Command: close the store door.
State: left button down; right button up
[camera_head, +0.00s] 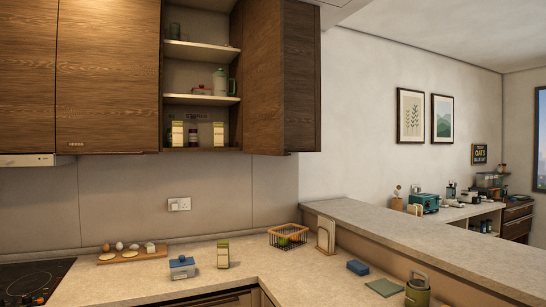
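An upper wall cabinet is open in the head view, with lit shelves (202,99) showing. A dark wood door panel (262,80) stands swung outward at the right side of this opening. Its free edge points toward me, and its handle cannot be made out. On the shelves are a grey-green jug (220,82), a small red-lidded dish (201,90), cartons (177,134) and a dark jar (193,137). Neither of my grippers shows in the view.
Closed wood cabinet doors (105,80) are left of the opening. Below, the counter (140,285) holds an egg board (132,255), a blue-lidded box (182,268), a carton (223,254) and a wire basket (288,237). A hob (30,280) is at left. Space before the opening looks clear.

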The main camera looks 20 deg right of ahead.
aim_at(263, 56)
jog(key=i+z, duration=0.4)
jog(key=i+j+z, duration=0.2)
jog(key=z, duration=0.15)
jog(key=i+j+z, duration=0.6)
jog(key=z, duration=0.15)
jog(key=i+j+z, duration=0.2)
jog(key=z, duration=0.2)
jog(key=i+j+z, duration=0.15)
jog(key=j+z, duration=0.2)
